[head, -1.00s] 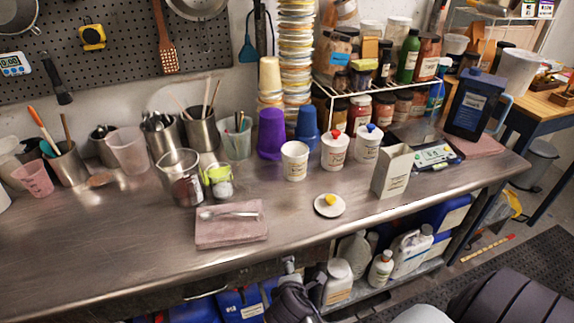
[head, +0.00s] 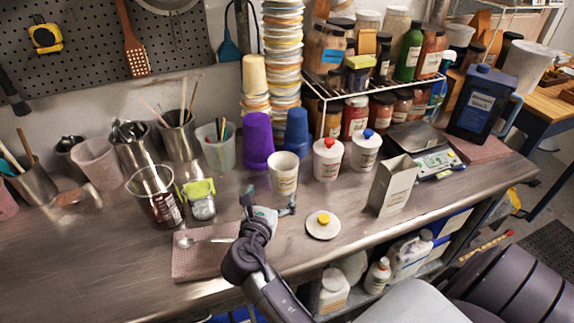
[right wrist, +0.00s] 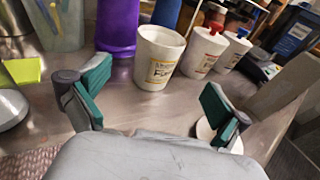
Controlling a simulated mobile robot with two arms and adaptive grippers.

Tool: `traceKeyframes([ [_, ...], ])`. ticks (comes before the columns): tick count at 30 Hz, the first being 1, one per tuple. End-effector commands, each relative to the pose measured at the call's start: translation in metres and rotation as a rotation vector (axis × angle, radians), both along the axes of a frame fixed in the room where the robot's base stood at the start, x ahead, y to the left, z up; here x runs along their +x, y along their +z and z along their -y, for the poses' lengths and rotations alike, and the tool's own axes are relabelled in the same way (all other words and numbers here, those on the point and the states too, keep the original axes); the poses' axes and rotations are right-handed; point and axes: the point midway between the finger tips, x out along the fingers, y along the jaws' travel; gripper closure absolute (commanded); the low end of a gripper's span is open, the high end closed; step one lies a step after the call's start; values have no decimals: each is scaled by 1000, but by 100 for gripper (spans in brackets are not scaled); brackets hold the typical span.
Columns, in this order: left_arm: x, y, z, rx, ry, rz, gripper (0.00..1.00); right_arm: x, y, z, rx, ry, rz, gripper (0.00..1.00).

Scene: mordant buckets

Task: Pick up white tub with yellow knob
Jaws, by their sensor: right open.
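The white tub (head: 284,173) stands upright and open on the steel bench, with a printed label on its front. Its lid, a pale disc with a yellow knob (head: 322,224), lies apart on the bench in front of it. My right gripper (head: 269,205) is open and empty, just in front of the tub with its fingers toward it. In the right wrist view the tub (right wrist: 158,56) stands beyond the gap between the fingertips (right wrist: 156,88), untouched. The lid is partly hidden there behind the right finger. My left gripper is not in view.
White tubs with a red knob (head: 327,158) and a blue knob (head: 364,150) stand right of the open tub. Purple cups (head: 258,140) are behind it. A beige box (head: 393,186) stands to the right. A glass beaker (head: 154,198) and a pink cloth (head: 200,262) are at left.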

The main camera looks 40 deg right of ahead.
Motion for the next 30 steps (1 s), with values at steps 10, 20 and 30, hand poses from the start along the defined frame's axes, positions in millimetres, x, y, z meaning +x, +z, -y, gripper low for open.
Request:
traceKeyframes([
  [10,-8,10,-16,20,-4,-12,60,41,-5,43,-23,4,-11,0],
  [20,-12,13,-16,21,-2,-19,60,62,-11,66,-21,4,-11,0],
  [30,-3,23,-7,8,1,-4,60,91,-18,98,-21,4,-11,0],
])
